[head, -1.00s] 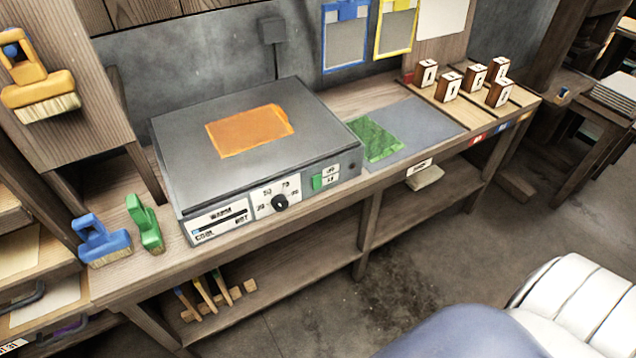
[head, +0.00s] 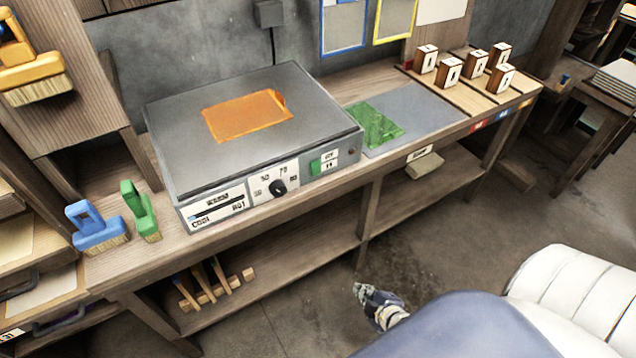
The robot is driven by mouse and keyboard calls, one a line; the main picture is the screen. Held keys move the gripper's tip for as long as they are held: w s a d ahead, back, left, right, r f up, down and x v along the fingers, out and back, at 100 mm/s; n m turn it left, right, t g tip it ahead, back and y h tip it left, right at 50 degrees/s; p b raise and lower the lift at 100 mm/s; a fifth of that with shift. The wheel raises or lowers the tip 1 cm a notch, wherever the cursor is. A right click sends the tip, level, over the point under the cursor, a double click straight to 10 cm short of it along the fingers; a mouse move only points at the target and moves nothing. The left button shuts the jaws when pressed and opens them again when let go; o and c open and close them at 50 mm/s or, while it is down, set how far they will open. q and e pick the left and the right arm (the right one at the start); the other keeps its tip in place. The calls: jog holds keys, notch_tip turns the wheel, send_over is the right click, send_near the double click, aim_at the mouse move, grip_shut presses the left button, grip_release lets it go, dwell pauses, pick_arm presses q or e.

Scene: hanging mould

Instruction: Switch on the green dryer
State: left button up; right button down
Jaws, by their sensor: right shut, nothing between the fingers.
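A flat grey box-shaped dryer (head: 255,120) stands on the wooden bench against the wall. Its front panel carries a display strip marked from cool to hot (head: 217,207), a black knob (head: 278,188) and a small green switch (head: 316,167) beside two labels. I cannot tell the switch's position. An orange sheet (head: 246,117) lies on the dryer's top. My right gripper (head: 361,291) is shut and empty, low in front of the bench, below and right of the switch and apart from everything. My left gripper is not in view.
A green sheet (head: 376,127) lies right of the dryer on a grey mat (head: 425,112). Several wooden stamp blocks (head: 475,60) stand at the bench's far right. A blue brush (head: 97,228) and a green brush (head: 141,211) stand left. The lower shelf (head: 290,260) holds small tools.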

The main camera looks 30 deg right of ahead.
jog(key=w+a+r+n+t, duration=0.1)
jog(key=w+r+n+t, duration=0.2)
jog(key=r, duration=1)
jog(key=w+a+r+n+t+y+b, duration=0.1)
jog(key=w+r+n+t, duration=0.2)
jog(key=r, duration=1.1)
jog(key=shift+w+r+n+t, duration=0.3)
jog(key=shift+w+n, duration=0.6)
jog(key=shift+w, duration=0.05)
jog(key=shift+w+a, duration=0.1)
jog(key=p, duration=0.3)
send_near(312, 175)
jog(key=w, duration=0.5)
jog(key=shift+w+f, duration=0.3)
jog(key=shift+w, duration=0.05)
jog(key=shift+w+f, duration=0.15)
jog(key=shift+w, duration=0.5)
